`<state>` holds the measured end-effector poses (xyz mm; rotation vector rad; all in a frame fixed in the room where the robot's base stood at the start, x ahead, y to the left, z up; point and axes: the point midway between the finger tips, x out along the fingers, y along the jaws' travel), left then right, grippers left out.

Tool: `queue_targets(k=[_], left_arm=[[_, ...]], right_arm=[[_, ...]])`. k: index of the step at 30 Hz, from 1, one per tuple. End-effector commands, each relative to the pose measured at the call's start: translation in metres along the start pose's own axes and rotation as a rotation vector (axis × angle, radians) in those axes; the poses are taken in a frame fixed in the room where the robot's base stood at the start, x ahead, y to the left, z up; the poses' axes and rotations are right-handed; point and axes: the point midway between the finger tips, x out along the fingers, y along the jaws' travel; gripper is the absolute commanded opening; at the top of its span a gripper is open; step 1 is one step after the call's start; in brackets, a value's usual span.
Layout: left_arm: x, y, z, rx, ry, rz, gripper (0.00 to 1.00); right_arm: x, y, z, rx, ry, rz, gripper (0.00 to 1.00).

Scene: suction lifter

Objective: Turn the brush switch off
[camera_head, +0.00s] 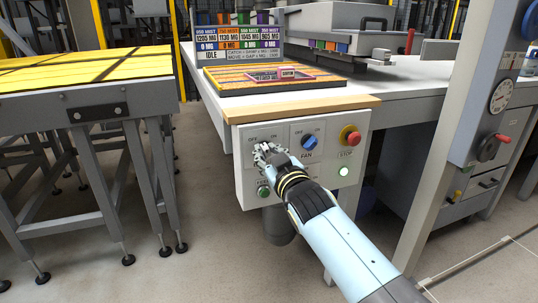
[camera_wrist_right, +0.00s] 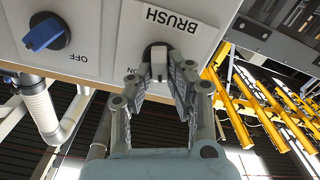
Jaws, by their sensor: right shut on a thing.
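The grey control panel (camera_head: 285,185) stands at the front of the workbench. My right gripper (camera_head: 265,150) reaches to its upper left and covers most of the brush switch in the head view. In the right wrist view, which is upside down, the BRUSH label (camera_wrist_right: 172,20) sits beside the brush switch (camera_wrist_right: 158,62), a pale grip in a dark ring. My right gripper's fingers (camera_wrist_right: 158,80) are shut around that grip, one on each side. An ON mark shows beside it. Which mark the grip points to I cannot tell. My left gripper is not in view.
The blue fan switch (camera_head: 309,142) and the red stop button (camera_head: 350,137) are to the right on the panel. A display board (camera_head: 238,42) reads IDLE. A yellow-topped table (camera_head: 90,66) stands left, with open floor between.

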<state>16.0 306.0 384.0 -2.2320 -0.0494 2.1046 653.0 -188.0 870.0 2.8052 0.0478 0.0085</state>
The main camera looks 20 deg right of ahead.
Motion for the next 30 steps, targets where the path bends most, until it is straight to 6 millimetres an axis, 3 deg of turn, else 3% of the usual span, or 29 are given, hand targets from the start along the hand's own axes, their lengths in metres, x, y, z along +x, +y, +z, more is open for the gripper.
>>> queue_targets(k=[15, 30], left_arm=[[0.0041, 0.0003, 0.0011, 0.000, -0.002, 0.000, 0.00], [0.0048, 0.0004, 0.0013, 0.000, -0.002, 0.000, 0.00]], right_arm=[[-0.0006, -0.0029, 0.0022, -0.373, -0.004, -0.001, 0.00], [-0.0006, -0.0033, 0.0024, -0.466, -0.004, -0.002, 0.00]])
